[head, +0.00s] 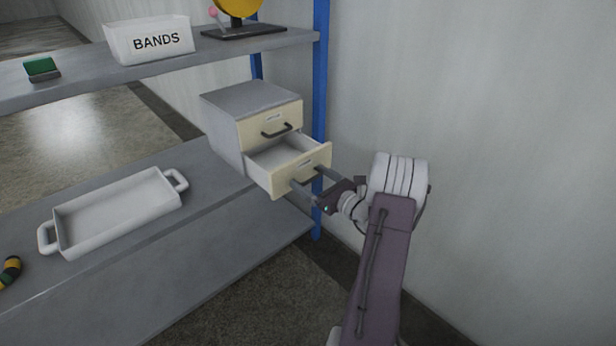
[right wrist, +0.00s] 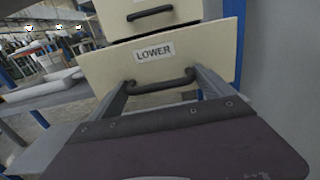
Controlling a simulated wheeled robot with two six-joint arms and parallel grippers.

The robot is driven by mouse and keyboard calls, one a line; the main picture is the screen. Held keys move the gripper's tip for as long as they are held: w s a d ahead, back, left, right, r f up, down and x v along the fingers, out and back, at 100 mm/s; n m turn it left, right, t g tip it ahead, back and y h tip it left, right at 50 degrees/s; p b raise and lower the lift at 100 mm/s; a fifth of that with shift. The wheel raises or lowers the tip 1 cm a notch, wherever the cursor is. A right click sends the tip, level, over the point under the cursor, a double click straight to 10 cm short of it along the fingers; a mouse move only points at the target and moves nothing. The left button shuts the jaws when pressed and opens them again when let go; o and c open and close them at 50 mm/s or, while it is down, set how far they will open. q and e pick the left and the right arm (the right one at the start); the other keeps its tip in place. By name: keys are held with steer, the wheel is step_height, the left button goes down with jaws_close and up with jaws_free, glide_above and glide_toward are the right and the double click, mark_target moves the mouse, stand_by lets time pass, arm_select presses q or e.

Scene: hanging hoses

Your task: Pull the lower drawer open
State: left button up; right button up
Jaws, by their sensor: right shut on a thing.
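A small grey cabinet (head: 222,118) with two cream drawers stands on the lower shelf. Its upper drawer (head: 268,128) is closed. Its lower drawer (head: 283,178) is pulled well out, and the inside that shows looks empty. In the right wrist view the lower drawer's front (right wrist: 190,60) carries a label reading LOWER. My right gripper (head: 312,184) is at this front, its fingers on either side of the dark handle (right wrist: 161,83), and is shut on it. My left gripper is not in view.
A white two-handled tray (head: 62,238) lies on the lower shelf to the left. A BANDS bin (head: 150,54) and a green item (head: 41,68) stand on the upper shelf. A blue post (head: 320,80) and a wall are close on the right.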

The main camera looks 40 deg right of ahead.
steer(key=shift+d, duration=0.2)
steer(key=o, duration=1.8)
steer(key=s+p, duration=0.1)
steer(key=s, duration=0.2)
steer(key=s+p, duration=0.2)
steer(key=s, duration=0.1)
steer(key=s+p, duration=0.1)
steer(key=s, duration=0.2)
steer(key=shift+d, duration=0.3)
